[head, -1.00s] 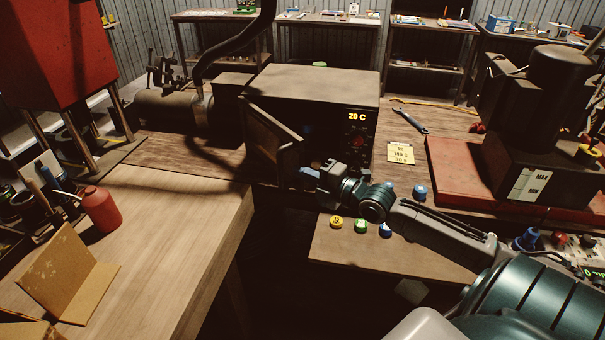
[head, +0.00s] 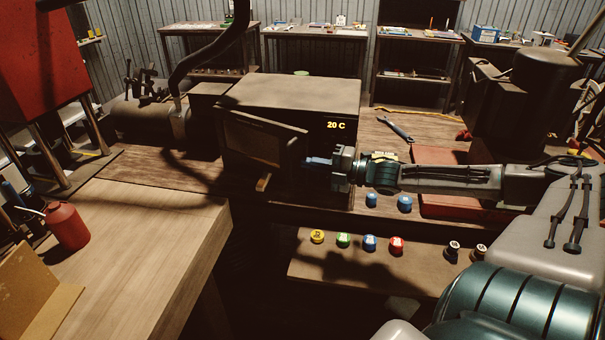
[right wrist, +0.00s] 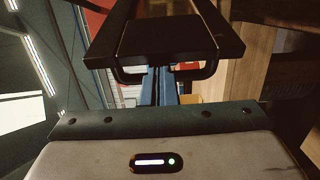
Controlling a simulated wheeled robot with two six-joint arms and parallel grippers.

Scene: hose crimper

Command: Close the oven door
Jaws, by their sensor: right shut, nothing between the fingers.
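The oven (head: 295,92) is a dark box on the workbench, with "20 C" lit on its front. Its door (head: 252,143), hinged at the left, stands partly open, angled out from the front. My right gripper (head: 312,161) is shut and empty, its blue fingers at the door's free right edge. In the right wrist view, the shut fingers (right wrist: 160,85) reach to a dark panel with a bracket-like handle (right wrist: 205,72), which looks like the door. Whether they touch it is hard to tell. My left gripper is not in view.
A wrench (head: 396,128) lies right of the oven. Blue caps (head: 404,204) stand below my right arm, and several coloured caps (head: 343,240) sit on a lower shelf. A red bottle (head: 66,227) stands on the left table, whose middle is clear.

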